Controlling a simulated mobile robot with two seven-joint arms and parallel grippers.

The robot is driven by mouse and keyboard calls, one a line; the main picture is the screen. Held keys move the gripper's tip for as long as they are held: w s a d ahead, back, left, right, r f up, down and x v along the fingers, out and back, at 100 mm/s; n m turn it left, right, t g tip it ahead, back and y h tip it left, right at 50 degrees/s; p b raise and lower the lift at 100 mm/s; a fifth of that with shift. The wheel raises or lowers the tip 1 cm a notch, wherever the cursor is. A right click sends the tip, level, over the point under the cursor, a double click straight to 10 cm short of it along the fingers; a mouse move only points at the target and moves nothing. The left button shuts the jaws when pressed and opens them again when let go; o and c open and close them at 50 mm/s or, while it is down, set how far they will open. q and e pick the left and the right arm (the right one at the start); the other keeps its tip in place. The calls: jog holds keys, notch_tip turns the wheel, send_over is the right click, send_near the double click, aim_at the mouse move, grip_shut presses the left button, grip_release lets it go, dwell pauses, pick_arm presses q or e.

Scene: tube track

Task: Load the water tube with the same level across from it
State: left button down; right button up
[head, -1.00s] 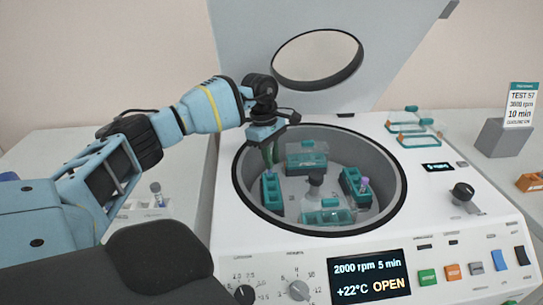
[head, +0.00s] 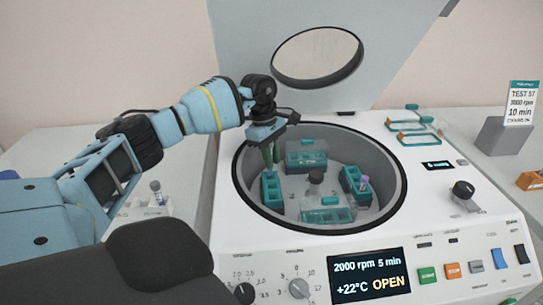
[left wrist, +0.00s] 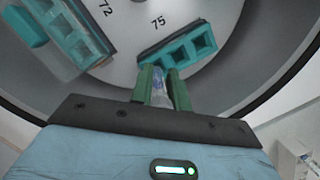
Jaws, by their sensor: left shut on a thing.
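My left gripper (head: 271,154) is over the left side of the open centrifuge bowl, just above the left teal bucket (head: 272,191). It is shut on a clear tube, whose bluish body shows between the green fingers in the left wrist view (left wrist: 160,92). The tube's lower end is hard to make out. Empty square slots of a teal bucket (left wrist: 182,54) lie just beyond the fingers there, beside the mark 75. Across the rotor, the right teal bucket (head: 355,186) holds a purple-capped tube (head: 364,183). My right gripper is not in view.
Lidded buckets sit at the rotor's back (head: 306,154) and front (head: 329,216), around a central hub (head: 316,177). The raised lid (head: 330,30) stands behind. A white rack (head: 146,208) with a tube is left of the machine. Loose teal-rimmed lids (head: 413,127) lie on its top right.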

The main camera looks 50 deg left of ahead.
aim_at(272, 175)
pick_arm(q)
jog(key=shift+f, duration=0.7)
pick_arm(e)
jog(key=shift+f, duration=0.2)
pick_arm(q)
jog(key=shift+a+b+x, duration=0.15)
jog(key=shift+b+x, duration=0.25)
jog(key=shift+x, duration=0.3)
jog(key=shift+a+b+x, duration=0.15)
jog(key=shift+b+x, duration=0.2)
jog(key=shift+x, duration=0.3)
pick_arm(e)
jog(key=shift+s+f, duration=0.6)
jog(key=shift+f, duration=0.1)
pick_arm(q)
jog(key=c, duration=1.3)
grip_release()
jog(key=shift+f, duration=0.15)
jog(key=shift+o, duration=0.2)
